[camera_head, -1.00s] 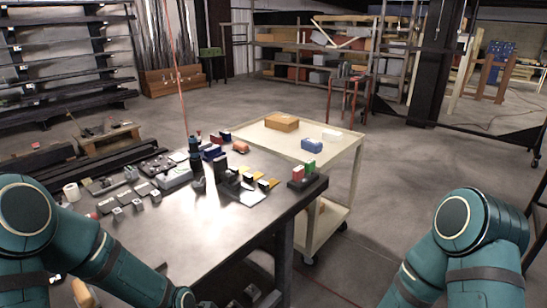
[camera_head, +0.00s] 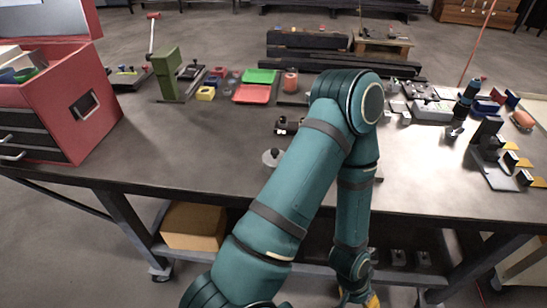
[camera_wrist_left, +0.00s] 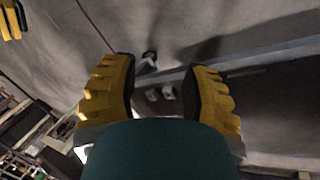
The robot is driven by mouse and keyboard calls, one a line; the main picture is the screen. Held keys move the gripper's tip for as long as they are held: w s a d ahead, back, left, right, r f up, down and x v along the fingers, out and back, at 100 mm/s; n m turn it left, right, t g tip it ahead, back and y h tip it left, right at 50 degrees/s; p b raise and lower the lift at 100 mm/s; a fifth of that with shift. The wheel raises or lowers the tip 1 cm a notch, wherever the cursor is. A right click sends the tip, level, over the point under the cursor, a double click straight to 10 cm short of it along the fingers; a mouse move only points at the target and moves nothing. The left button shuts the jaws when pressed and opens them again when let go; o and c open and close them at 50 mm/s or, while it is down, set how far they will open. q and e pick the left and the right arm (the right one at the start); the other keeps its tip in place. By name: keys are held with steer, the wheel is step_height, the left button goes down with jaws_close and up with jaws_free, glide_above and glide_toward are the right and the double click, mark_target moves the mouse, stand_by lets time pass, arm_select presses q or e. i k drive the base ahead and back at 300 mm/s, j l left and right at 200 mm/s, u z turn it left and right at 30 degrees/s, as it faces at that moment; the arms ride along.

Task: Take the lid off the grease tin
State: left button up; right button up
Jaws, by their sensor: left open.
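A small round pale grey item with a dark knob on top (camera_head: 272,158) stands near the table's front edge, beside my arm in the head view. It may be the grease tin with its lid on, but it is too small to be sure. My left gripper (camera_wrist_left: 160,85) is open and empty in the left wrist view, with floor showing between its yellow fingers. In the head view it hangs low, below the tabletop, partly cut off by the bottom edge. A yellow and black piece (camera_wrist_left: 11,20) at the wrist view's top left looks like part of my right gripper.
A red toolbox (camera_head: 75,105) stands at the table's left end. A green stand (camera_head: 170,75), a green tray (camera_head: 260,76) and a red tray (camera_head: 252,94) sit behind. Small parts crowd the right. The front left tabletop (camera_head: 190,150) is bare.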

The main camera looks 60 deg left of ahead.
mark_target(272, 157)
steer(key=u, duration=1.8)
steer(key=j+u, duration=0.1)
steer(key=j, duration=0.35)
